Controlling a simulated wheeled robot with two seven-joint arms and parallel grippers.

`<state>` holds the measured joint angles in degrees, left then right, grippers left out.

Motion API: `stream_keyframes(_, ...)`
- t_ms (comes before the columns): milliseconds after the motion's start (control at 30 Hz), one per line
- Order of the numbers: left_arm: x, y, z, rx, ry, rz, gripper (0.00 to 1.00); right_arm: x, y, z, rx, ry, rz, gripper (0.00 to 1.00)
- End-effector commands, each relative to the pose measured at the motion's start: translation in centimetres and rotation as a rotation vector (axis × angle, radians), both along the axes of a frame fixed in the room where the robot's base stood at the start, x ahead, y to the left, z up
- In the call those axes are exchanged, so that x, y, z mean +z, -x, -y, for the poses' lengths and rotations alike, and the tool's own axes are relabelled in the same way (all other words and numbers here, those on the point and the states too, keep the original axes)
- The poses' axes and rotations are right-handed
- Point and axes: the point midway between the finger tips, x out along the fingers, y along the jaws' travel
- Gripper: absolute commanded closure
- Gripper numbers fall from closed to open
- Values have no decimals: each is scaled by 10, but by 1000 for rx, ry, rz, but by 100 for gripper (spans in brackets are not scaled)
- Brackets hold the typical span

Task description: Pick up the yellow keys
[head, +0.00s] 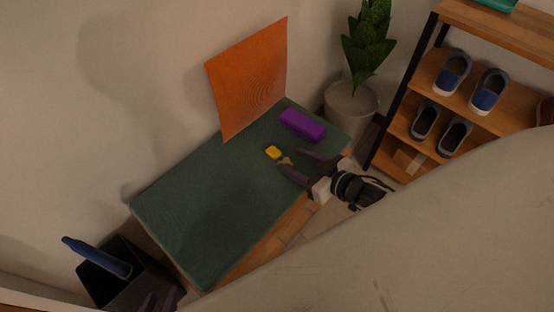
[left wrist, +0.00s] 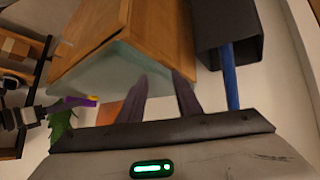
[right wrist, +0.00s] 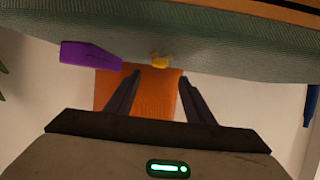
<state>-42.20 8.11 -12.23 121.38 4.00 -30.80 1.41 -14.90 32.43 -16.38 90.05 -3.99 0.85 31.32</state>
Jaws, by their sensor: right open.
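The yellow keys (head: 273,152) lie on the green cushion of a low bench (head: 190,205), with a duller key part toward my right gripper. My right gripper (head: 292,161) is open and empty, its fingertips just beside the keys. In the right wrist view the keys (right wrist: 161,60) appear beyond the gap between the open fingers (right wrist: 160,76), not between them. My left gripper (head: 158,300) is low at the bottom edge of the head view. Its fingers (left wrist: 160,78) are apart and empty in the left wrist view, below the bench's wooden side.
A purple case (head: 302,125) lies on the cushion near the keys. A dark bin (head: 130,285) with a blue umbrella (head: 95,256) stands left. A potted plant (head: 350,103) and shoe rack (head: 470,110) stand right.

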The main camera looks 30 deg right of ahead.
Motion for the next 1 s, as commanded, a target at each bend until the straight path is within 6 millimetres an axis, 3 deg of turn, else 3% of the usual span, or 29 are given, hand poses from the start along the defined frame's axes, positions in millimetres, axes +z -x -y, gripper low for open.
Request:
stream_keyframes(600,-8,-5,4,17,37,34,69,-29,-67,-16,-1,2,-1,52)
stream_keyframes(900,-8,0,4,19,41,26,69,-29,-71,-18,-1,1,-3,52)
stream_keyframes(1000,-8,0,4,18,41,27,69,-29,-71,-18,-1,1,-3,67)
